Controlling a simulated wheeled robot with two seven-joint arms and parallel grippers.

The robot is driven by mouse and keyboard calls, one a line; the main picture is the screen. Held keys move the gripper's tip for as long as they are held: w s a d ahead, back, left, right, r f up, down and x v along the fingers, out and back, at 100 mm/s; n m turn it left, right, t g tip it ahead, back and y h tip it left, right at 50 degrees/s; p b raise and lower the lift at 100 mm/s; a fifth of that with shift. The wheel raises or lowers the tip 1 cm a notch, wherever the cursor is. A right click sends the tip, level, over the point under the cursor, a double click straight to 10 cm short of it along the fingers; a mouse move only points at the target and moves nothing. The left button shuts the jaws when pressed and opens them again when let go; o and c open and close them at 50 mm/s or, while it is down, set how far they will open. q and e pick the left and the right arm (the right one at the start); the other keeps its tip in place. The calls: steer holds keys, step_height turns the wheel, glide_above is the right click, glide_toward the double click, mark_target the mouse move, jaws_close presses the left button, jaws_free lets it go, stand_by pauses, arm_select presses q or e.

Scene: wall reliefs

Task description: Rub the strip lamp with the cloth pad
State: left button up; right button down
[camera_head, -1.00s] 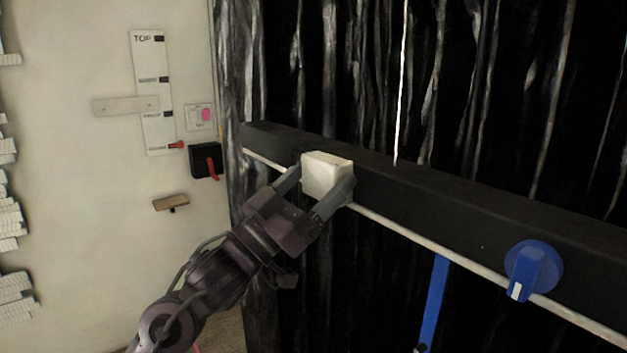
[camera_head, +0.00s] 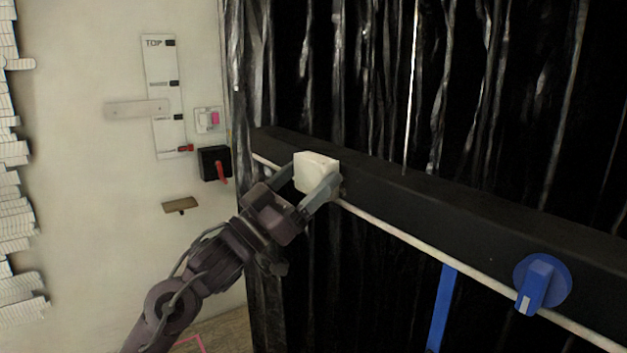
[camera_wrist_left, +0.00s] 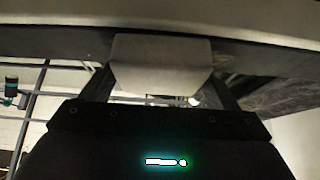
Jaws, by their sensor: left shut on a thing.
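The cloth pad (camera_head: 315,170) is a white block. My left gripper (camera_head: 316,184) is shut on it, with one finger on each side. It is at the front of a long black beam, near the beam's left end. A thin pale strip, which looks like the strip lamp (camera_head: 420,247), runs along the beam's lower front edge. The pad and fingers cover part of that strip. In the left wrist view the pad (camera_wrist_left: 160,62) sits between the fingers, up against the beam; exact contact is hard to tell. My right gripper is not in view.
The black beam (camera_head: 440,205) crosses a dark streaked wall panel (camera_head: 370,80). A blue knob (camera_head: 542,284) sits at its right, with a blue strip (camera_head: 441,310) below. On the left wall are a black box with a red handle (camera_head: 215,163) and a small brown ledge (camera_head: 180,204).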

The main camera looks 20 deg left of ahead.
arm_select(q)
steer(key=shift+w+a+p, duration=0.5)
steer(key=shift+w+a, duration=2.1)
steer(key=shift+a, duration=0.65)
steer(key=shift+s+d, duration=1.45)
steer(key=shift+d, duration=0.35)
steer(key=shift+s+d, duration=1.4)
steer(key=shift+d, duration=0.45)
steer(key=shift+s+d, duration=1.45)
steer(key=shift+d, duration=0.35)
steer(key=shift+s+a+f, duration=0.1)
steer(key=shift+s+a, duration=0.2)
steer(key=shift+s+a+b, duration=0.25)
steer(key=shift+s+a, duration=0.55)
steer(key=shift+s, duration=0.2)
steer(key=shift+s+a+b, duration=0.25)
steer(key=shift+s+a, duration=0.55)
steer(key=shift+s, duration=0.2)
steer(key=shift+s+a, duration=0.95)
steer(key=shift+s, duration=0.25)
